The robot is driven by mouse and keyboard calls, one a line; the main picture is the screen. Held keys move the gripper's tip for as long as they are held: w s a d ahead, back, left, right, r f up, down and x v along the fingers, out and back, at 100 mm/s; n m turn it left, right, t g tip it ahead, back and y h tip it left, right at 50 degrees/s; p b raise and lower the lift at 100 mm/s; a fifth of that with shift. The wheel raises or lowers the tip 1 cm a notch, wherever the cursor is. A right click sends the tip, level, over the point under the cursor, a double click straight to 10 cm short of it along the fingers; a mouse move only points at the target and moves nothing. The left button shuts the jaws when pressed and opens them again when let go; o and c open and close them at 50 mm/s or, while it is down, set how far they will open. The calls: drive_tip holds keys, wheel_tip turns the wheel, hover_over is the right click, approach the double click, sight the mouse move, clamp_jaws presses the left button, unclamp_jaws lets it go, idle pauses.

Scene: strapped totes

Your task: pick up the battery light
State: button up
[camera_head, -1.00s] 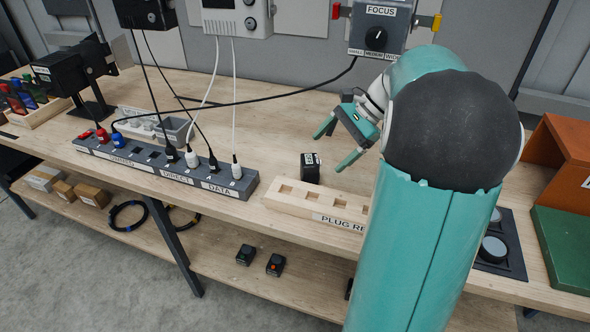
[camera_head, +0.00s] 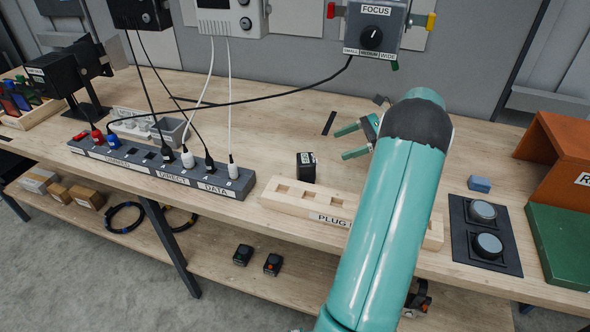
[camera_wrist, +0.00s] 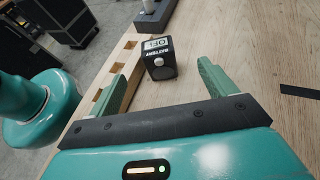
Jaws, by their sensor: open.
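The battery light (camera_head: 306,167) is a small black block with a white label, standing on the bench just behind the wooden plug rack (camera_head: 290,199). In the wrist view the battery light (camera_wrist: 159,58) shows its "BATTERY" lettering, a pale display and a round light button, ahead of and between my two fingers. My gripper (camera_head: 352,141) is open and empty, to the right of the battery light in the head view and apart from it. In the wrist view my gripper (camera_wrist: 163,85) has its teal fingers spread wide, with the rack close beside the left finger.
A grey power strip (camera_head: 165,172) with plugs and cables lies to the left. Bare wood lies behind the battery light.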

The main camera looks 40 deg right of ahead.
sight(306, 158)
drive_tip(key=x, duration=1.3)
drive_tip(key=shift+s+f, duration=0.2)
drive_tip(key=shift+s, duration=0.1)
drive_tip(key=shift+c, duration=0.4)
drive_tip(key=c, duration=1.3)
drive_tip(key=shift+r, duration=0.1)
